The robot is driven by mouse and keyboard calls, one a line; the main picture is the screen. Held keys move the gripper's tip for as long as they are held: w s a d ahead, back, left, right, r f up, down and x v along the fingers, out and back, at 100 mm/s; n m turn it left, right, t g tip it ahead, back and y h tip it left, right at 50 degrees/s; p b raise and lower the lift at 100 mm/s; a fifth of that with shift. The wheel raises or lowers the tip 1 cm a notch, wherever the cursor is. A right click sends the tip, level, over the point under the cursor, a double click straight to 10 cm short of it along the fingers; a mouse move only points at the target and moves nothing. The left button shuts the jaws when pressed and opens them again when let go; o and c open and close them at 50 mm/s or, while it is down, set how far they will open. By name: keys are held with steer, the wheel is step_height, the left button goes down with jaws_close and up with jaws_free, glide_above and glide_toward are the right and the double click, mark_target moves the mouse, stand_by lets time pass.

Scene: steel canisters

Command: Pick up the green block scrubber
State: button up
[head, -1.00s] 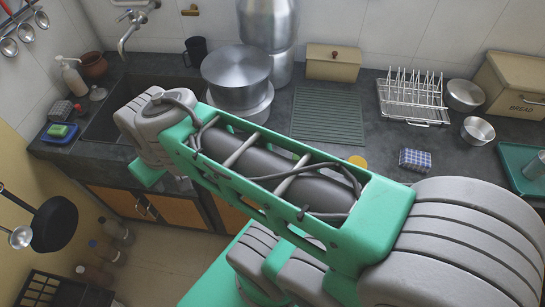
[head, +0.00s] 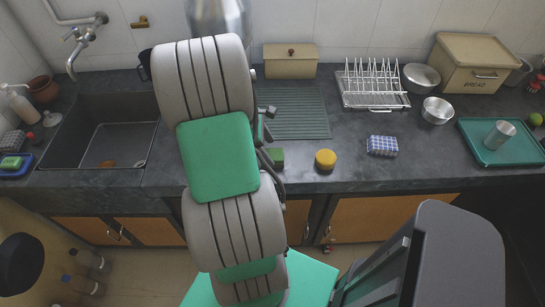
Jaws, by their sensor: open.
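A green block (head: 277,157) stands on the front part of the counter, just left of a round yellow sponge (head: 326,159). My arm's cable passes close in front of its left side in the picture. A second green-topped block (head: 11,163) lies on a blue tray at the far left; I cannot tell for sure which one is the scrubber. My arm rises in front of the counter, and its elbow covers part of the back. My gripper does not show; the far end of the arm is hidden behind its nearer links.
The sink (head: 115,140) is at left. Counter between the yellow sponge and checked block is clear.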

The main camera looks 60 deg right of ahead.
mark_target(273, 154)
steer(key=x, duration=0.3)
steer(key=shift+s+d+f, duration=0.1)
steer(key=shift+f, duration=0.25)
steer(key=c, duration=1.4)
steer(key=shift+r, duration=0.15)
steer(key=shift+r, duration=0.25)
step_height(273, 154, up, 3)
steer(key=shift+f, duration=0.15)
steer(key=s+a+r, duration=0.3)
steer(key=a+r, duration=0.6)
steer(key=a, duration=0.4)
steer(key=shift+a+r, duration=0.3)
steer(key=shift+a, duration=0.1)
